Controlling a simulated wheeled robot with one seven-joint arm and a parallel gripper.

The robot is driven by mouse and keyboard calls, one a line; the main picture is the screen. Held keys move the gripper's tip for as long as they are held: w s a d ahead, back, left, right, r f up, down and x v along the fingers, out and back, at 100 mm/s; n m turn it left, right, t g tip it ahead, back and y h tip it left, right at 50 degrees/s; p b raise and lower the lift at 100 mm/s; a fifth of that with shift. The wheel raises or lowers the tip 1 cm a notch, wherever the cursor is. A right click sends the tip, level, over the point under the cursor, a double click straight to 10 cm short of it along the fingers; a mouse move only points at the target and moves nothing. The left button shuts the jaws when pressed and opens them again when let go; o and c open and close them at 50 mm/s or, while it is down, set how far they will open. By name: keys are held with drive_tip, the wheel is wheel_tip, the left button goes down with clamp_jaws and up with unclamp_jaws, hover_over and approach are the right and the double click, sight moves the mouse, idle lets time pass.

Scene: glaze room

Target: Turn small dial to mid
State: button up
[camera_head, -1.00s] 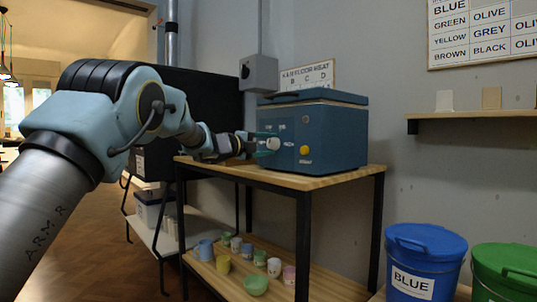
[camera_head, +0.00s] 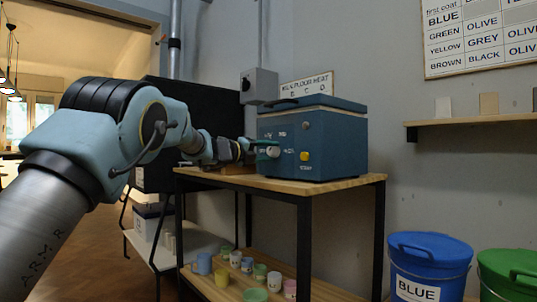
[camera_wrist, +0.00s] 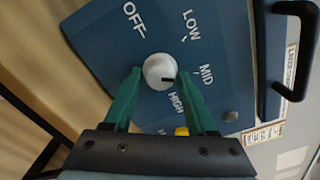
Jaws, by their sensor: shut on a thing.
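The small white dial (camera_wrist: 158,68) sits on the front of a blue kiln-like box (camera_head: 340,145). Labels OFF, LOW, MID and HIGH surround it. Its short black mark points right in the wrist view, toward the MID to HIGH side, seemingly nearer MID (camera_wrist: 206,75); the exact setting is hard to tell. My gripper (camera_wrist: 160,73) has its two green fingers on either side of the dial and is shut on it. The dial (camera_head: 272,152) also shows in the head view, partly covered by my gripper (camera_head: 265,149).
A yellow knob (camera_head: 305,156) is right of the dial; its edge shows in the wrist view. The box stands on a wooden-topped table (camera_head: 330,186) with cups on the lower shelf. A blue bucket (camera_head: 428,262) and a green bucket (camera_head: 510,272) stand to the right.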

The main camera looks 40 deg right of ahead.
drive_tip(key=shift+f, duration=0.1)
drive_tip(key=o, duration=1.2)
drive_tip(key=a, duration=1)
drive_tip(key=shift+w+a, duration=0.35)
drive_tip(key=shift+a, duration=0.05)
